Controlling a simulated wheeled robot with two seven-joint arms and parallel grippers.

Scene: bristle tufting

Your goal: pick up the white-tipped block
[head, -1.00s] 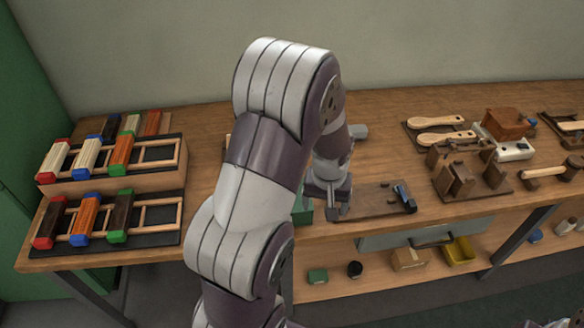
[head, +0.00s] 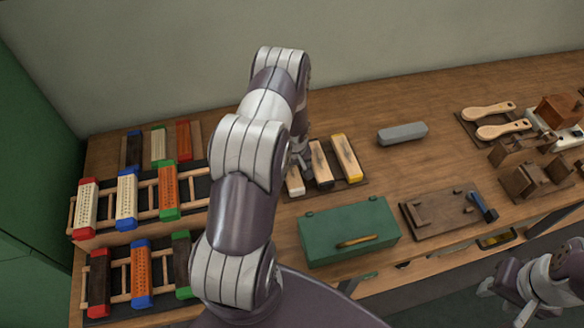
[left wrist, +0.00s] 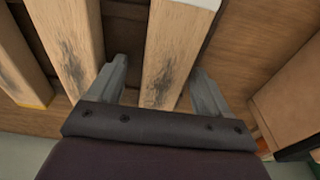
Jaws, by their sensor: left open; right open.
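The white-tipped block (head: 294,181) is the leftmost of three wooden blocks on a dark board, partly hidden by my left arm in the head view. In the left wrist view, the white-tipped block (left wrist: 176,50) lies between the open fingers of my left gripper (left wrist: 160,88), one finger on each side. I cannot tell whether the fingers touch it. Its white end shows at the top edge. A middle block (head: 321,165) and a yellow-tipped block (head: 345,157) lie to its right in the head view. My right gripper (head: 505,300) is open and empty at the lower right.
A green box (head: 348,230) stands just in front of the blocks. Racks of coloured brush blocks (head: 127,197) stand at left. A grey block (head: 402,133) and a tool board (head: 445,214) lie to the right, with free table between.

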